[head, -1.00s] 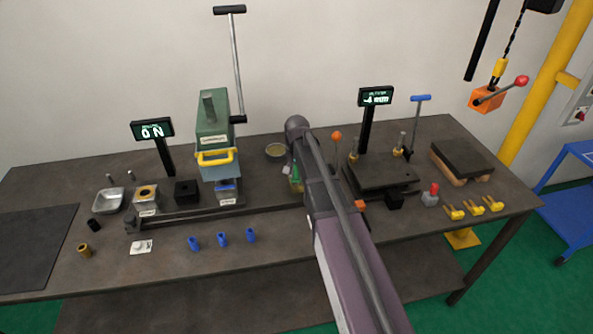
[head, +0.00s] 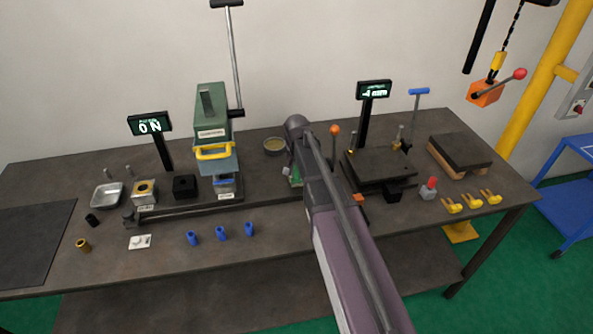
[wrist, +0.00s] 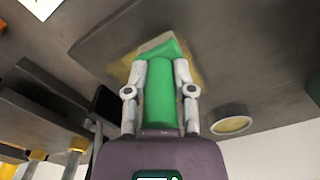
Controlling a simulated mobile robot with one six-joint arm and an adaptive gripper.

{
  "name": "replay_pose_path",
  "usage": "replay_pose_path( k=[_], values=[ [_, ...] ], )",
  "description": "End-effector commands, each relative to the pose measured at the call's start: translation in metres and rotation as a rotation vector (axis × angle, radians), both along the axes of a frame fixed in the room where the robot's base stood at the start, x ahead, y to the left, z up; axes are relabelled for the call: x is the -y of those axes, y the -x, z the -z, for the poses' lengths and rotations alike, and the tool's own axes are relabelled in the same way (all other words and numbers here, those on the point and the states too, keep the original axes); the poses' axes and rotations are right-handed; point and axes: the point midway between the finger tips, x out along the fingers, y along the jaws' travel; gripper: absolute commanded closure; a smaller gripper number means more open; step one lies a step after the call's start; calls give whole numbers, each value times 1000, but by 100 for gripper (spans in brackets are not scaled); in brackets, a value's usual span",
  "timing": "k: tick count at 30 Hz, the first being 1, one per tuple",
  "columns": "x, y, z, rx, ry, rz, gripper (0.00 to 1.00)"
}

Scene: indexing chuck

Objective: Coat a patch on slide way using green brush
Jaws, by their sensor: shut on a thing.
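My gripper (wrist: 160,72) is shut on the green brush (wrist: 159,98), which lies between its two pale fingers in the wrist view. The brush's wide green end (wrist: 172,47) is at a yellowish patch on a grey metal surface, which looks like the slide way (wrist: 222,50). Whether the brush touches it is unclear. In the head view my arm hides most of the gripper; a bit of green (head: 296,182) shows left of it. A round dish with yellow contents (wrist: 231,121) is beside the surface; it also shows in the head view (head: 275,145).
A green press (head: 211,115) with a lever stands left of my arm. A dark plate fixture (head: 378,167) with a display stands to the right. Blue pieces (head: 221,233) and yellow pieces (head: 471,200) lie near the front edge of the bench (head: 165,268).

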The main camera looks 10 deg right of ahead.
Motion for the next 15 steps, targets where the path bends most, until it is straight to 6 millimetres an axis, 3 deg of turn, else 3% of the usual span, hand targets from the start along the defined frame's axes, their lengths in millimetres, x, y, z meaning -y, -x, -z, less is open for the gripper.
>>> replay_pose_path(
  k=[6, 15],
  values=[
    [0, 13, 0, 0, 0, 0, 100],
    [0, 14, 1, -1, 0, 0, 100]
  ],
)
